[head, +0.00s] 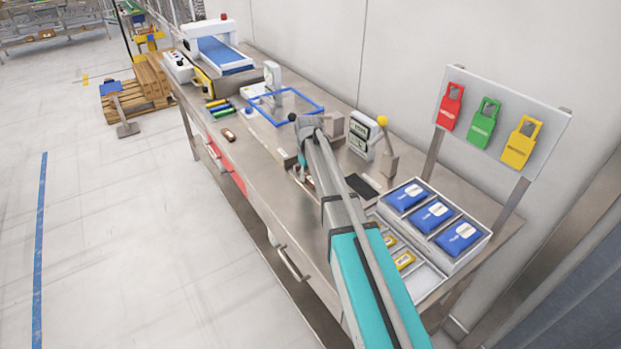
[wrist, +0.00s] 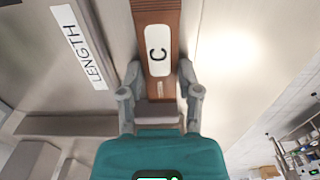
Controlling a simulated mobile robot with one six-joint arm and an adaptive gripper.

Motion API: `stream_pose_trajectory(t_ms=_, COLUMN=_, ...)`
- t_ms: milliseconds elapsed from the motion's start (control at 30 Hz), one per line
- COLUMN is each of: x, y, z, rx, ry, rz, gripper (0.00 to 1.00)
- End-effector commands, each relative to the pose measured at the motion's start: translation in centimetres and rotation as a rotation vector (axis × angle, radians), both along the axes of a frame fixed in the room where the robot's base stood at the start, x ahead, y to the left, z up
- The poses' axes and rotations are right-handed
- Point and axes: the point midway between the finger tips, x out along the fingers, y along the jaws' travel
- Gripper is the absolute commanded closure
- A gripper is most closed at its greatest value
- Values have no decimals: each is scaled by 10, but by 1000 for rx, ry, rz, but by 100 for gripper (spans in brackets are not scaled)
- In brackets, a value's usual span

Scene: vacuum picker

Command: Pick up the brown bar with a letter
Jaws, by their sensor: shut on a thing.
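The brown bar (wrist: 167,16) with a white label and a black letter C lies between the fingers of my gripper (wrist: 160,72) in the wrist view. The gripper is shut on its sides, near the label. The bar's far end runs out of the top of the picture. In the head view my arm hides most of the gripper and the held bar. A small brown piece with a pale label (head: 228,135) lies on the steel bench (head: 262,172) further back; I cannot read it.
A LENGTH sign (wrist: 80,47) lies left of the bar. Scales (head: 361,134) and a yellow-knobbed lever (head: 388,150) stand beside my arm. Blue packs fill a tray (head: 485,243) at the right. Red, green and yellow tags hang on a board (head: 549,113). Bare bench lies left of my gripper.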

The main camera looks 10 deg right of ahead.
Motion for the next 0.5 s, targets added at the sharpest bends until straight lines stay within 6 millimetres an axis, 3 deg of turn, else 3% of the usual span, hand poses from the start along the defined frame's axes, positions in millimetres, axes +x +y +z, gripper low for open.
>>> stream_pose_trajectory(t_ms=500, x=0, y=0, z=9, rx=0, ry=0, rz=0, gripper=100)
